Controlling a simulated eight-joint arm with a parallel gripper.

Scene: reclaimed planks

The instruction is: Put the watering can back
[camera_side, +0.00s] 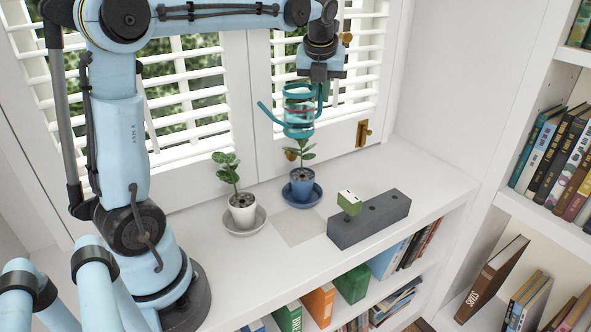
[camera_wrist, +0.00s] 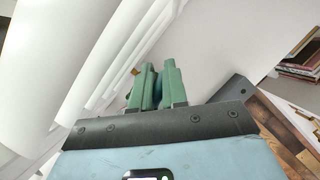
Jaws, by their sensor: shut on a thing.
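A teal watering can (camera_side: 298,128) hangs in the air above the white sill, in front of the window shutters. Its thin spout reaches to the left. My gripper (camera_side: 305,90) is shut on the can from above; the exact grip is hard to make out. In the wrist view my green fingers (camera_wrist: 153,88) stand close together and hide most of the can. Below the can, a plant in a blue pot (camera_side: 302,182) stands on a blue saucer. A pale square patch (camera_side: 298,226) on the sill in front of that pot is bare.
A plant in a white pot (camera_side: 242,208) stands on a grey saucer to the left. A long grey block (camera_side: 369,220) with holes lies to the right, with a small green-and-white block (camera_side: 349,202) at its left end. Bookshelves (camera_side: 555,160) rise at the right.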

